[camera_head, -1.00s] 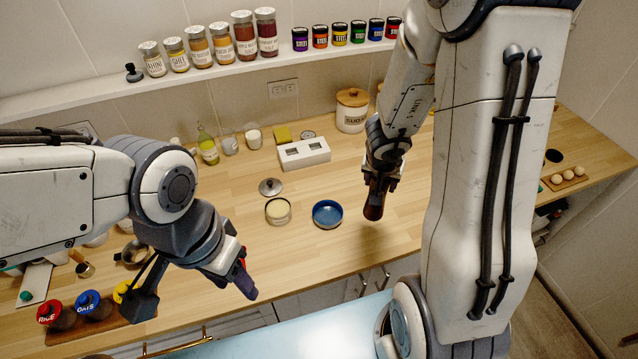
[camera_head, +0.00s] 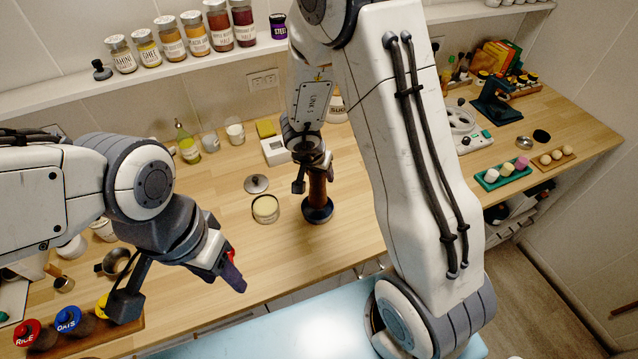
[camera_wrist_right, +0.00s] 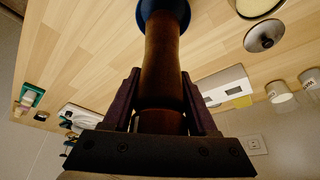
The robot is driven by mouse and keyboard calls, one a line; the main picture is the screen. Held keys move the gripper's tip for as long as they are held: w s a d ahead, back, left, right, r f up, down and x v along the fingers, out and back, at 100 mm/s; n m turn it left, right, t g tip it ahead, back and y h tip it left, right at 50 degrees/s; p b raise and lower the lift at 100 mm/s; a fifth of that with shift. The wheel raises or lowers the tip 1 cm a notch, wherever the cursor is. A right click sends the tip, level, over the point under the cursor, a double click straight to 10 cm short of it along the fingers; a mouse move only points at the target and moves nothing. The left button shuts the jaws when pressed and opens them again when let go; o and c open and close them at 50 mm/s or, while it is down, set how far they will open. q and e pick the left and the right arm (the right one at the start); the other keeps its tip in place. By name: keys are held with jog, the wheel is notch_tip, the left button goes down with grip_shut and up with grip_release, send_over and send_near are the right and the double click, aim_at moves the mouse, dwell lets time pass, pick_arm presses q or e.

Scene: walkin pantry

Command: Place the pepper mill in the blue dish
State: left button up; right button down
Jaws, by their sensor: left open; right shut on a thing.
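The pepper mill (camera_head: 317,188) is dark brown wood and upright. My right gripper (camera_head: 315,165) is shut on its upper part, and the right wrist view shows the mill (camera_wrist_right: 163,60) between the two fingers (camera_wrist_right: 160,105). The mill's lower end is at the blue dish (camera_head: 318,216) on the counter, inside its outline; I cannot tell whether it touches the dish floor. The dish rim also shows in the right wrist view (camera_wrist_right: 186,10). My left gripper (camera_head: 233,272) is open and empty, above the counter's front edge, left of the dish.
A tin with pale contents (camera_head: 265,208) stands just left of the dish, with a metal lid (camera_head: 256,183) behind it. A white box (camera_head: 275,151) is farther back. Jars with red, blue and yellow lids (camera_head: 68,318) stand front left. Counter right of the dish is partly hidden by my arm.

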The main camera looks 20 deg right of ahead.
aim_at(319, 183)
jog(key=shift+f+b, duration=1.3)
jog(key=shift+f, duration=0.6)
jog(key=shift+f, duration=0.2)
jog(key=shift+c, duration=0.9)
grip_release()
